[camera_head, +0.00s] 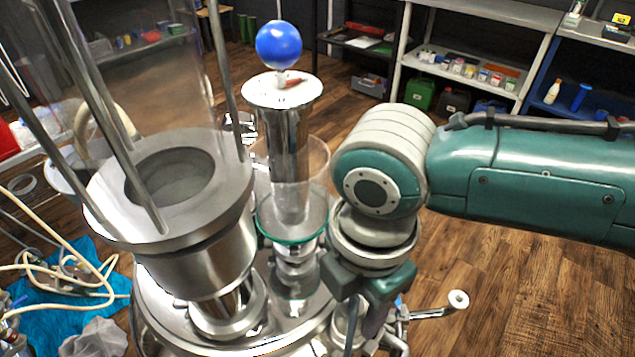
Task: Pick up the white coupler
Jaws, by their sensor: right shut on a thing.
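My right arm comes in from the right, and its gripper (362,318) points down at the right side of the steel vessel assembly (185,205). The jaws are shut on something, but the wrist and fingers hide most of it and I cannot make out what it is. Metal parts show close around the fingers. A small white round end piece (458,299) sits on a thin metal arm to the right of the gripper, apart from the wrist. I cannot tell whether it is the white coupler. My left gripper is not in view.
A glass cylinder (318,165) around a steel tube stands just left of my wrist, with a blue ball (279,45) above. Pale hoses (65,268) lie on a blue cloth at left. Shelves (475,60) stand behind. The wooden floor at right is clear.

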